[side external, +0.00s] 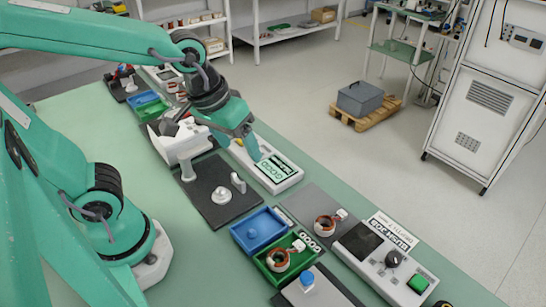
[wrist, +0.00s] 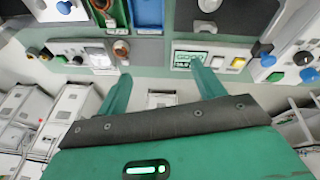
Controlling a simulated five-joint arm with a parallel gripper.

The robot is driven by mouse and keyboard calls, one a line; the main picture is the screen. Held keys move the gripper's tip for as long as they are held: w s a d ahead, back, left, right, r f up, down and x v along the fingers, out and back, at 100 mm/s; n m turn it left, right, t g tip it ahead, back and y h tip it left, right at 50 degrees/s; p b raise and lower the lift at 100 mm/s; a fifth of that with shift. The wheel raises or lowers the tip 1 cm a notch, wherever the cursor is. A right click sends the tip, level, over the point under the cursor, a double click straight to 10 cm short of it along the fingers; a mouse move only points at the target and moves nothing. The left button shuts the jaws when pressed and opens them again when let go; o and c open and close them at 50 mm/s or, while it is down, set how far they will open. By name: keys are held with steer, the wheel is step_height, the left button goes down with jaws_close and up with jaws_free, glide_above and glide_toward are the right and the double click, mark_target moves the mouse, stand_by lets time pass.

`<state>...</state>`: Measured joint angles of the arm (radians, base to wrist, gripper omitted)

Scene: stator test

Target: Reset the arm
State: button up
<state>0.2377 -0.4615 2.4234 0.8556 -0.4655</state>
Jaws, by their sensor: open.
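My gripper (side external: 250,148) hangs above the bench near a white test box with a lit green display (side external: 268,170). In the wrist view my gripper (wrist: 163,82) shows two green fingers spread apart with nothing between them. The display also shows in the wrist view (wrist: 190,60), beyond the right finger. One stator with copper windings (side external: 278,260) lies in a green tray (side external: 262,266). Another stator (side external: 325,225) sits on a dark pad, apart from my gripper.
A blue tray (side external: 262,242) adjoins the green tray. A control box with a black knob and green button (side external: 418,284) stands at the bench's right end. A black plate with white fittings (side external: 212,205) lies left of the display box. Open floor lies beyond the bench.

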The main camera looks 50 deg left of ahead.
steer(key=s+a+r+m+t+y, duration=0.1)
steer(key=s+a+r+m+t, duration=0.1)
steer(key=a, duration=0.4)
steer(key=shift+s+r+m, duration=0.3)
steer(key=shift+s+r, duration=0.35)
steer(key=shift+r, duration=0.1)
steer(key=shift+a, duration=0.1)
